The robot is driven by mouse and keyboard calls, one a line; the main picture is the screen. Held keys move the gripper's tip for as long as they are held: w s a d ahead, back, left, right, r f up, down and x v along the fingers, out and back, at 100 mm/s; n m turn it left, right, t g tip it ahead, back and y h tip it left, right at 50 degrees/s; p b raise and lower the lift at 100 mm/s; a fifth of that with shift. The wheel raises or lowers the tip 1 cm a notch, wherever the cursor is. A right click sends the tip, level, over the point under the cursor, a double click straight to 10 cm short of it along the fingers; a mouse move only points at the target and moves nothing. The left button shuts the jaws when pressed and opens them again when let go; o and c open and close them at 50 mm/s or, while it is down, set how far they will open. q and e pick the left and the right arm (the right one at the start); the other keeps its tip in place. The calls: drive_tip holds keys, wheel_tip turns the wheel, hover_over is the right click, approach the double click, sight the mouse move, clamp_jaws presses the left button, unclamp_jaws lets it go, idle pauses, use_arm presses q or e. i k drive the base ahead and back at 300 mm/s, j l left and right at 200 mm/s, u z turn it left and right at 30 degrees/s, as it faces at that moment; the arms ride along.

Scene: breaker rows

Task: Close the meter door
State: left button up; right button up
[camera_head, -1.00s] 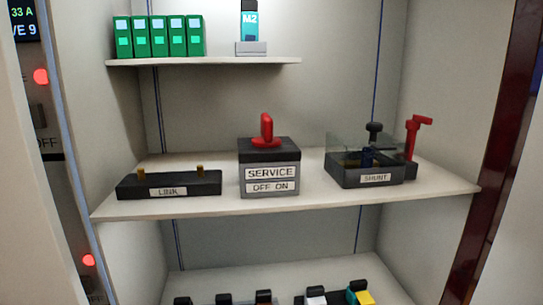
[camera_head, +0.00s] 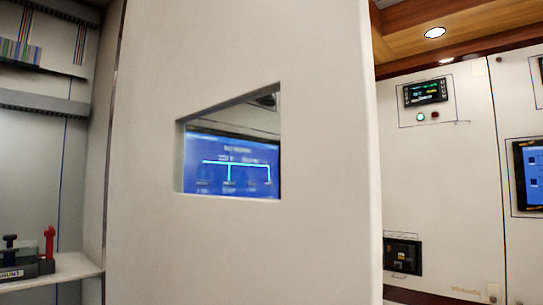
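A large pale door panel (camera_head: 240,250) stands upright in the middle of the head view. It is swung out from the cabinet, with its edge beside the open interior at the left. A cut-out window in it shows a blue screen (camera_head: 230,165) with a line diagram and text. I cannot tell whether the screen is on the door or behind it. No label on the panel names it as the meter door. Neither gripper is in view.
The open cabinet at the left holds a shelf (camera_head: 75,267) with the black SHUNT block (camera_head: 28,268) and a red handle (camera_head: 49,242). At the right, a panel wall (camera_head: 450,170) carries a small display (camera_head: 425,92) and a dark socket unit (camera_head: 402,256).

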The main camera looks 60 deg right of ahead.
sight(181, 62)
drive_tip(key=k+l, duration=0.15)
drive_tip(key=l, duration=0.25)
drive_tip(key=k+l, duration=0.15)
drive_tip(key=l, duration=0.2)
drive_tip(key=k+l, duration=0.15)
drive_tip(key=l, duration=0.25)
drive_tip(key=k+l, duration=0.1)
drive_tip(key=l, duration=0.25)
drive_tip(key=k+l, duration=0.1)
drive_tip(key=l, duration=0.35)
drive_tip(key=k+l+u, duration=0.15)
drive_tip(key=l, duration=0.8)
drive_tip(key=k+l+u, duration=0.1)
drive_tip(key=l, duration=0.3)
drive_tip(key=j, duration=0.4)
